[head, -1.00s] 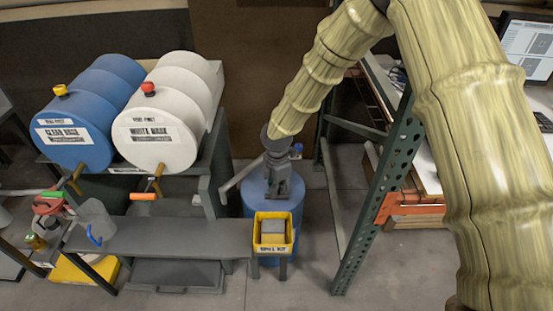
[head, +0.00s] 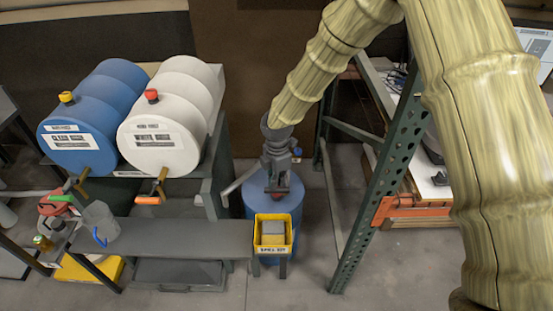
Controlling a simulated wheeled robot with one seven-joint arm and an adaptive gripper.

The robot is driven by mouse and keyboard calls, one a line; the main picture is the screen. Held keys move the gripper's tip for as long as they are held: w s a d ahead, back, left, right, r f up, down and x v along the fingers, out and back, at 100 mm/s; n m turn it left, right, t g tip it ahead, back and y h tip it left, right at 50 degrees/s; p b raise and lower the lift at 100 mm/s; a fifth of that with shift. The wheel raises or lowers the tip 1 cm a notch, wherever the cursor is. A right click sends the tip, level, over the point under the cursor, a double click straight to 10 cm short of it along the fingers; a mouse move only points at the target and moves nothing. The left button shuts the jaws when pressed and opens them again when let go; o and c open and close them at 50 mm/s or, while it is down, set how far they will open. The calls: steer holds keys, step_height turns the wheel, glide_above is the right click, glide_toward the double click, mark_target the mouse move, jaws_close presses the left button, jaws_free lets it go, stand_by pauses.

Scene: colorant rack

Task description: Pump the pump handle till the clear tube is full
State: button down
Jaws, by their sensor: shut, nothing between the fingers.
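My gripper (head: 277,188) points down over the blue drum (head: 262,206) on the floor, right of the bench. Its fingers are shut, with nothing visible between them. A grey bar (head: 238,181) slants down to the left from beside my gripper; it looks like the pump handle, but the gripper hides its upper end. I cannot tell whether the gripper touches the bar. I cannot make out the clear tube or its level.
A blue barrel (head: 98,112) and a white barrel (head: 172,110) lie on a rack at left. A grey bench (head: 185,238) holds a clear jug (head: 101,220). A yellow bin (head: 273,248) stands before the drum. A green shelf upright (head: 380,180) is close on the right.

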step_height(320, 180, up, 8)
steer(key=p, duration=0.5)
stand_by(0.6)
steer(key=shift+f+b, duration=1.8)
steer(key=shift+f, duration=2)
steer(key=shift+f+b, duration=0.85)
steer(key=shift+f, duration=1.15)
stand_by(0.7)
